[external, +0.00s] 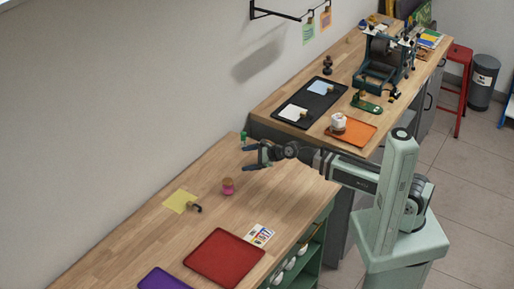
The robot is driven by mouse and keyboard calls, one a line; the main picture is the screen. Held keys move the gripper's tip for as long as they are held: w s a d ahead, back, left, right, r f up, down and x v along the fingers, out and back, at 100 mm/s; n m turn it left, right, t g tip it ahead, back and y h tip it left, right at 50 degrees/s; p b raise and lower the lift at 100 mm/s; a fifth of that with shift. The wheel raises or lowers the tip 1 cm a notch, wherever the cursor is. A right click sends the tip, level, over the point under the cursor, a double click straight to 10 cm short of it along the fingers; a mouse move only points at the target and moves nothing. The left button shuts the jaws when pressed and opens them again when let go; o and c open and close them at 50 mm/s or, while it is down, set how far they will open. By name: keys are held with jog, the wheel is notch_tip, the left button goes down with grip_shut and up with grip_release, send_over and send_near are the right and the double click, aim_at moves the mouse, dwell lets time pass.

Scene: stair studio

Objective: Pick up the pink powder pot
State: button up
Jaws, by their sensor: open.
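The pink powder pot (228,189) stands on the lower wooden worktop, near its middle. It is small, with a pink lower part and a brownish top. My gripper (245,154) is open, with its two fingers pointing left in the picture. It appears above the worktop, up and to the right of the pot in the picture, and apart from it. Nothing shows between the fingers. The exact height of my gripper over the worktop is hard to tell from this view.
A yellow sheet (178,200) with a small dark item lies left of the pot. A red tray (225,259), a colour card (259,235) and a purple tray (163,281) lie toward the front. A higher bench behind holds an orange tray (362,139) and a black tray (322,92).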

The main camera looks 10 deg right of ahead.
aim_at(224, 187)
jog(key=s+a+f+m+g, duration=0.1)
jog(key=s, duration=0.2)
jog(key=s+a+f+m+g, duration=0.1)
jog(key=s+a, duration=0.1)
jog(key=s, duration=0.1)
jog(key=s+a+f+m+y, duration=0.1)
jog(key=s+a, duration=0.1)
jog(key=s, duration=0.2)
jog(key=shift+f+m+g, duration=0.3)
jog(key=shift+g, duration=0.1)
jog(key=shift+s+a, duration=0.1)
jog(key=shift+a, duration=0.2)
jog(key=shift+a+f, duration=0.15)
jog(key=shift+a, duration=0.15)
jog(key=shift+x, duration=3.3)
jog(key=c, duration=1.1)
